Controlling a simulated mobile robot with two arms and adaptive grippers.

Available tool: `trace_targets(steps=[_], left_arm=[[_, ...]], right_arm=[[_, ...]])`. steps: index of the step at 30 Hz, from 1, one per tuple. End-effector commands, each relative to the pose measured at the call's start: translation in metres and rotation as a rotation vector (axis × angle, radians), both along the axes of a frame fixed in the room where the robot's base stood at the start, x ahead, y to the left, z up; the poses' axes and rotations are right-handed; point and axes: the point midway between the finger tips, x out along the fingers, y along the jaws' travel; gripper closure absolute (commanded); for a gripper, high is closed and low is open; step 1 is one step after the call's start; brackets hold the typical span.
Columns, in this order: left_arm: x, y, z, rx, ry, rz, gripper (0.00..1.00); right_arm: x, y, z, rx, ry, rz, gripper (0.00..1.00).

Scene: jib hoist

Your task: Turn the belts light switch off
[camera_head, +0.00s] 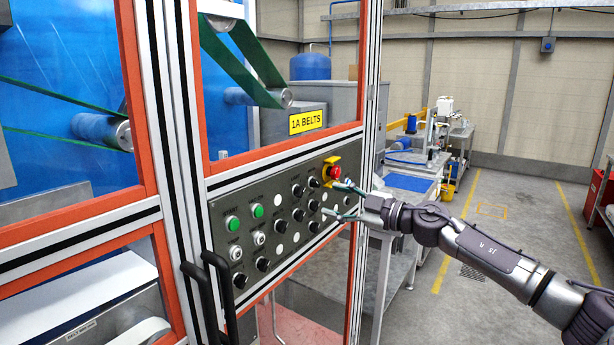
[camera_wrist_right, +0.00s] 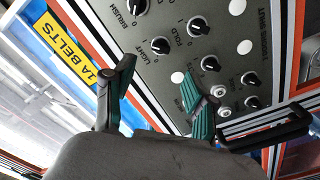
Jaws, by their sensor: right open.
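The light switch (camera_wrist_right: 160,45) is a black rotary knob on a grey control panel (camera_head: 230,210), marked LIGHT in the right wrist view. Its pointer position is too small to tell. In the head view its label is unreadable. My right gripper (camera_head: 332,199) is open and empty in front of the panel's right part. In the right wrist view its green-padded fingers (camera_wrist_right: 158,80) are spread, and the light switch appears just beyond the gap between them. Contact with the knob cannot be made out. My left gripper is out of view.
A yellow 1A BELTS sign (camera_head: 306,121) is above the panel. A red emergency stop (camera_head: 334,172) is close to my right gripper. Green buttons (camera_head: 258,211) and several other knobs share the panel. Black handles (camera_head: 220,285) stand at lower left. Open floor (camera_head: 500,240) lies to the right.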

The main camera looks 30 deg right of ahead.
Motion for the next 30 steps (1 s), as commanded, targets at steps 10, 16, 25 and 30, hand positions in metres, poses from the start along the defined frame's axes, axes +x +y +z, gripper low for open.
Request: trace_targets(steps=[10, 16, 25, 30], left_arm=[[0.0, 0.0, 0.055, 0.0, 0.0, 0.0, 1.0], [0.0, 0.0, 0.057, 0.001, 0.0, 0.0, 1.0], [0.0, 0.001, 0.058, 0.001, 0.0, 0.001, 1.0], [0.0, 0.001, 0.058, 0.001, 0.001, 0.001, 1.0]], right_arm=[[0.05, 0.022, 0.007, 0.005, -0.004, 0.001, 0.44], [0.072, 0.03, 0.001, 0.003, -0.001, 0.001, 0.44], [0.078, 0.033, -0.001, -0.001, 0.001, 0.001, 0.44], [0.078, 0.033, -0.001, 0.0, 0.001, 0.001, 0.55]])
